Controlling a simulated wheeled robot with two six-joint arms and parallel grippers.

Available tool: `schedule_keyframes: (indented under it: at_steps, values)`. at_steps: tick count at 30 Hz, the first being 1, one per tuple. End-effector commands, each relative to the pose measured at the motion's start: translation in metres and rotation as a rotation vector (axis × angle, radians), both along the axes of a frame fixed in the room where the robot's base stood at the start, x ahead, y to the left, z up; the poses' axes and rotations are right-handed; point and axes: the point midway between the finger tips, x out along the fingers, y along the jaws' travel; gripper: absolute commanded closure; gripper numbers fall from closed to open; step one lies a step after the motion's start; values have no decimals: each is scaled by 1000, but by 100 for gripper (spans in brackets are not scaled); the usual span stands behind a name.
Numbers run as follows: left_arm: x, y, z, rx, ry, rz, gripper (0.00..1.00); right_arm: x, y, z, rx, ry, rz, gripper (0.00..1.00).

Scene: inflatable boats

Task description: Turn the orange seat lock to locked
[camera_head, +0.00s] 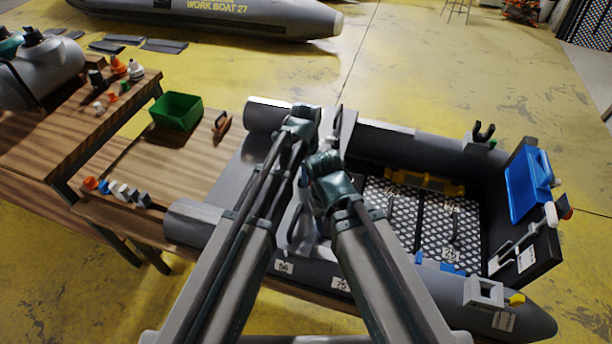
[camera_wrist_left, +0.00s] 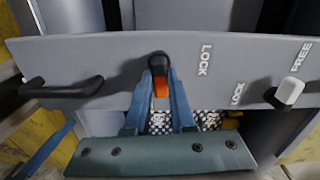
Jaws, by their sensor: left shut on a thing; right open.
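The orange seat lock (camera_wrist_left: 161,88) shows in the left wrist view on a grey seat board (camera_wrist_left: 110,55). It has a dark rounded end at the top, and its orange part points down in that view. My left gripper (camera_wrist_left: 160,74) is shut on it, with a blue finger on each side. The word LOCK is printed to its right. In the head view my left gripper (camera_head: 334,128) is at the seat, and the lock itself is hidden by my arms.
On the board are a black handle (camera_wrist_left: 62,88) and a white-tipped knob (camera_wrist_left: 288,92) beside FREE and LOCK lettering. The grey boat (camera_head: 400,138) has a patterned floor (camera_head: 425,215) and a blue container (camera_head: 528,180). A bench (camera_head: 165,165) at left holds a green bin (camera_head: 177,110).

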Motion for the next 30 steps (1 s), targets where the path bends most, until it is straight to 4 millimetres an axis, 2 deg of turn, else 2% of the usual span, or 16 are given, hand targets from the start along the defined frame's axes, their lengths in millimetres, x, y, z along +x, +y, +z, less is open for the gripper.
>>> schedule_keyframes:
  at_steps: [30]
  values:
    - [11, 2, 0, 0, 0, 931, 100, 0, 0, 0, 0, 0, 0, 50]
